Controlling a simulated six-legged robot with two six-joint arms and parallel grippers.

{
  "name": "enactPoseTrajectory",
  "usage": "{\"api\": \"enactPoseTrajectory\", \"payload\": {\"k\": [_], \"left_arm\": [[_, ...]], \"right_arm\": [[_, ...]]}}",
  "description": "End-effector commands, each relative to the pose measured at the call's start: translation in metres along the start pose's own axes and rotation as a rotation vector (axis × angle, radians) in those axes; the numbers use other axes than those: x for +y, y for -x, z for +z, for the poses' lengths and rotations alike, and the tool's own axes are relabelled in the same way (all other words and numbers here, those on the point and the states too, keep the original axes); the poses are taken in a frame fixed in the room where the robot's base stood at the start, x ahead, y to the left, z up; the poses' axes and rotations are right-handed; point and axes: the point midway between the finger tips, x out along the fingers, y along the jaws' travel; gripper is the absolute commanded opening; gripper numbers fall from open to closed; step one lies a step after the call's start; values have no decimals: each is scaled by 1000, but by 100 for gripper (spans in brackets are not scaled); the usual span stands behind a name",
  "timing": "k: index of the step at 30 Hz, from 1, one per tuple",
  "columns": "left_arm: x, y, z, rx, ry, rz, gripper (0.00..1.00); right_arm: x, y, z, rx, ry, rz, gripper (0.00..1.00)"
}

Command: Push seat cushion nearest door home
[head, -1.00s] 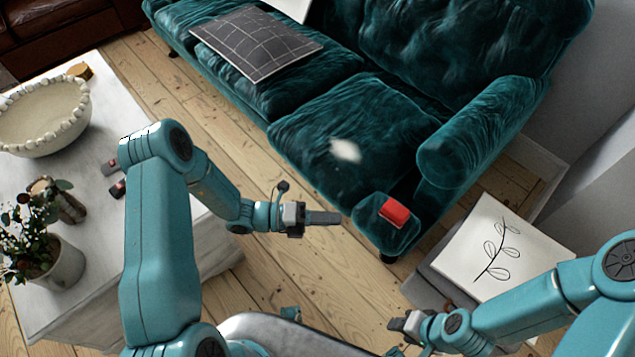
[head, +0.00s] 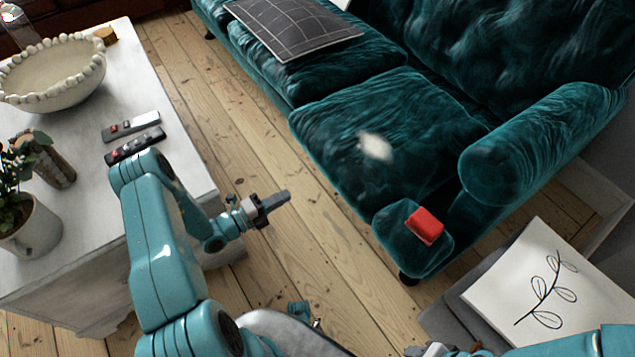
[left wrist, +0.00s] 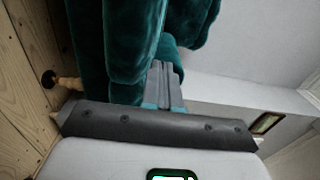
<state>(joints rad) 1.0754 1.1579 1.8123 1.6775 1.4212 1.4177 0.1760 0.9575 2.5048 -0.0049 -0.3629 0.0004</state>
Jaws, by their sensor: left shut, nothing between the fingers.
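The teal velvet sofa has a near seat cushion (head: 375,120) with a pale patch on it. Its farther seat cushion (head: 335,72) carries a dark checked pillow (head: 290,25). No door shows, so I cannot tell which cushion is nearest it. My left gripper (head: 284,197) is shut and empty, over the floor gap between the white table and the sofa, apart from the near cushion. In the left wrist view its shut fingers (left wrist: 164,82) show in front of the teal sofa (left wrist: 125,45). Only a bit of my right gripper (head: 432,350) shows at the bottom edge, its jaws unclear.
A red block (head: 425,226) lies on the sofa's front arm end. A leaf-drawing panel (head: 545,285) lies right of the sofa. The white table (head: 120,190) at left holds a beaded bowl (head: 50,75), remotes (head: 135,145) and a potted plant (head: 30,225). Floorboards between are clear.

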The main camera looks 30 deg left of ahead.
Motion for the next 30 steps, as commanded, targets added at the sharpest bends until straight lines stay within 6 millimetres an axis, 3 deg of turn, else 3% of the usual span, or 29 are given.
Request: {"api": "enactPoseTrajectory", "payload": {"k": [5,18,24,30], "left_arm": [[1,-23,0,5,-3,-1,0],[2,-118,0,7,-3,-2,0],[1,-139,0,5,-2,0,0],[-1,-144,1,4,-1,0,0]], "right_arm": [[2,-5,0,0,0,0,43],[12,-26,-4,9,-9,1,43],[14,-30,-6,13,-13,1,43],[14,-30,-6,14,-14,2,43]]}}
